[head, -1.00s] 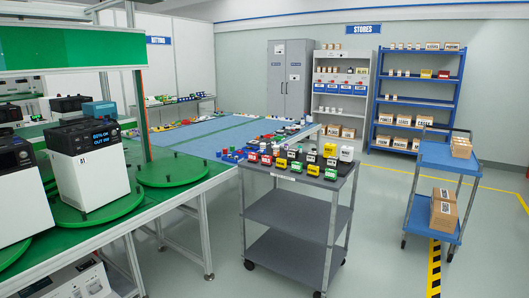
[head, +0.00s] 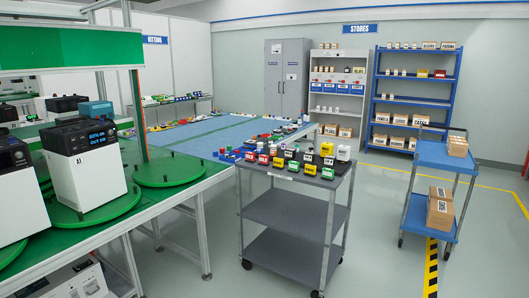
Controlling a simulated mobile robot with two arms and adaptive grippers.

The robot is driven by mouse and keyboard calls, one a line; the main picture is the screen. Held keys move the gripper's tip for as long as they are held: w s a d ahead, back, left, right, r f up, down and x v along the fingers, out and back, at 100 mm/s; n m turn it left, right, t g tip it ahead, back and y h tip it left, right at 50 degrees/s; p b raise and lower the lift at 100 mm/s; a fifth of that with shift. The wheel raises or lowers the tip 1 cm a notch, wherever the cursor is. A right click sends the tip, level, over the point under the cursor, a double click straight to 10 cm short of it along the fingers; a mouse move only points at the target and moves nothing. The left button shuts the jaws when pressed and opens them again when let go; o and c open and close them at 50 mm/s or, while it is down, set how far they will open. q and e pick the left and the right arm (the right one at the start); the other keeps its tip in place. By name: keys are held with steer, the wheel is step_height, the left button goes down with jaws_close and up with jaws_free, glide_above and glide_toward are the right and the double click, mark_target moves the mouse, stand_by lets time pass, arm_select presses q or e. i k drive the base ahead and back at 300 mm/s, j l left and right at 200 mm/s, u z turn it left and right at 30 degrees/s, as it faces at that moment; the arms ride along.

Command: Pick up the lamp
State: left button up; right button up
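I cannot single out a lamp for sure. Several small coloured parts, red, yellow, green, black and white, stand in rows on the top shelf of a grey cart (head: 262,168) in the middle of the head view. Neither of my grippers is in view.
A green-topped bench (head: 150,212) with round green turntables (head: 170,171) and white units (head: 88,178) fills the left. A blue-topped table (head: 215,140) stands behind. A blue trolley (head: 440,157) with boxes is at right. Floor between cart and trolley is clear.

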mark_target(260, 144)
steer(key=i, duration=0.65)
steer(key=i+j+z, duration=0.1)
steer(key=i, duration=0.55)
